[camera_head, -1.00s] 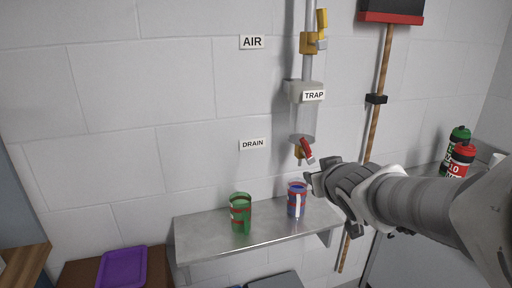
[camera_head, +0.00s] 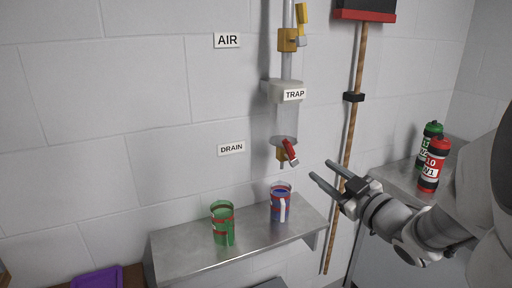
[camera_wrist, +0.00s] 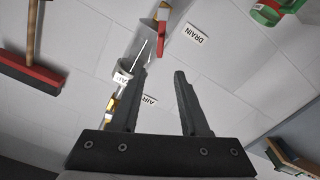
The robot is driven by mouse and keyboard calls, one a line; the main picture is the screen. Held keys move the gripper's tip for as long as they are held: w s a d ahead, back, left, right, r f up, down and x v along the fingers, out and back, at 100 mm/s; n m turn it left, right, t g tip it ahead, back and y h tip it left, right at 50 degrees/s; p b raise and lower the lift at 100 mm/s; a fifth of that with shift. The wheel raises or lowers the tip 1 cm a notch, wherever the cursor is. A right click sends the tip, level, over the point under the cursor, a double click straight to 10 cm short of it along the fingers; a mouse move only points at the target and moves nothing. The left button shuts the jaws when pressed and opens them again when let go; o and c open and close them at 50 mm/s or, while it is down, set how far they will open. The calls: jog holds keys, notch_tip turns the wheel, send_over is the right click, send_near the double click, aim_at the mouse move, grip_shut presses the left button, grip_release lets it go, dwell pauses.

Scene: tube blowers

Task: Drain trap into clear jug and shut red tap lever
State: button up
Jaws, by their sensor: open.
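The trap (camera_head: 286,122) is a clear cylinder on the wall pipe, labelled TRAP. At its bottom is a brass tap (camera_head: 281,155) with a red lever (camera_head: 290,151) slanting down to the right; the lever also shows in the wrist view (camera_wrist: 162,28). A see-through jug with blue and red markings and a pale handle (camera_head: 280,206) stands on the shelf below the tap. A green-tinted jug (camera_head: 222,226) stands left of it. My gripper (camera_head: 322,170) is open and empty, right of the tap and apart from it, fingers pointing up-left.
The steel shelf (camera_head: 185,258) has free room at its left. A yellow valve (camera_head: 288,40) is higher on the pipe. A broom (camera_head: 353,120) leans behind my gripper. Red (camera_head: 432,165) and green (camera_head: 431,134) bottles stand on the right counter. A purple tray (camera_head: 97,279) is at lower left.

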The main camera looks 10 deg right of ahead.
aim_at(291, 149)
jog(key=x, duration=1.5)
jog(key=shift+w+a, duration=0.15)
jog(key=shift+w, duration=0.05)
grip_shut()
jog(key=shift+f, duration=0.1)
dwell(0.6)
